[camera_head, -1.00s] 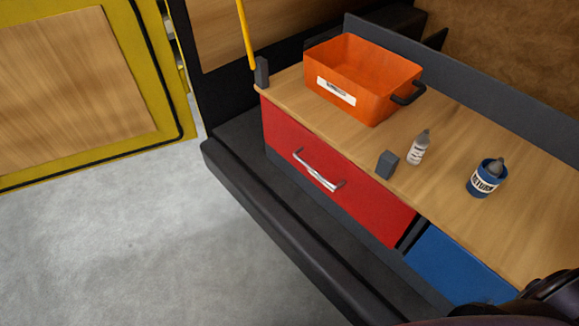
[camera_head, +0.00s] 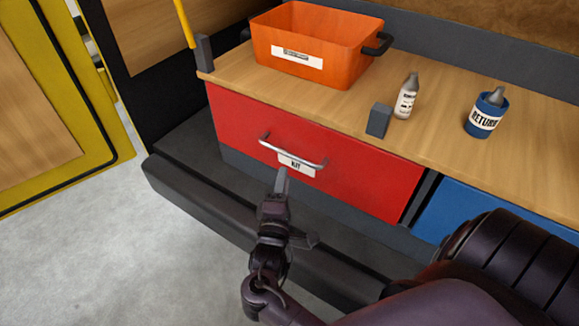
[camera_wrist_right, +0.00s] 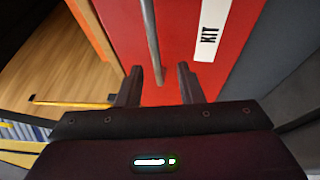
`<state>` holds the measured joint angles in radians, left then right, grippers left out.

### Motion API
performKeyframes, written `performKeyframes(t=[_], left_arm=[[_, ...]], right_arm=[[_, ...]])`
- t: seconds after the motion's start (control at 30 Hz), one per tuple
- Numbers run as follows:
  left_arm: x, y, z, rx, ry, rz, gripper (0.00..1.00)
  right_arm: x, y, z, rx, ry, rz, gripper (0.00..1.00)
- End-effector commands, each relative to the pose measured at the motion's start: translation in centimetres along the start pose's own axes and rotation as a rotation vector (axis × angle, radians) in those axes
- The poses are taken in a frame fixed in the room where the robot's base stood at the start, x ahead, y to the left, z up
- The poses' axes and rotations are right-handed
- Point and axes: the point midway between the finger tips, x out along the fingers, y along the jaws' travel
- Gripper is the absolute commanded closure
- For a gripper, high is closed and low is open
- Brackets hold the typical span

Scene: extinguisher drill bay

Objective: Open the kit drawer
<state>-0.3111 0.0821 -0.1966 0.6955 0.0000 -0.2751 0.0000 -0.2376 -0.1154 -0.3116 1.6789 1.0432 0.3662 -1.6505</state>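The kit drawer has a red front (camera_head: 365,180) with a silver bar handle (camera_head: 292,150) and a white KIT label (camera_head: 296,165). The drawer looks shut, its front under the bench top. My right gripper (camera_head: 282,178) is just below and in front of the handle in the head view. In the right wrist view, its two fingers (camera_wrist_right: 159,68) are apart, and the handle (camera_wrist_right: 150,35) runs down between them in the picture, with the label (camera_wrist_right: 213,30) to the right. I cannot tell whether the fingers reach around the bar. My left gripper is out of view.
A blue front (camera_head: 470,215) is right of the drawer. A dark ledge (camera_head: 190,195) runs below.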

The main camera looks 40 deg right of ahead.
Motion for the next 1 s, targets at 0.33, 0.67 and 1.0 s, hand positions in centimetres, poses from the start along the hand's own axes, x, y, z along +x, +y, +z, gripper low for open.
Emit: performKeyframes(t=[0.33, 0.67, 1.0], left_arm=[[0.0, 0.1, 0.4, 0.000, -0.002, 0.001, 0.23], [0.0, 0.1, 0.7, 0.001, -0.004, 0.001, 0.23], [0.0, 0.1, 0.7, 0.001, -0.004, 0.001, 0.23]], right_arm=[[4.8, 0.9, 0.5, -0.017, -0.022, 0.016, 0.66], [7.8, 0.7, 0.5, -0.016, -0.020, 0.012, 0.66], [7.8, 0.7, 0.5, -0.016, -0.019, 0.011, 0.79]])
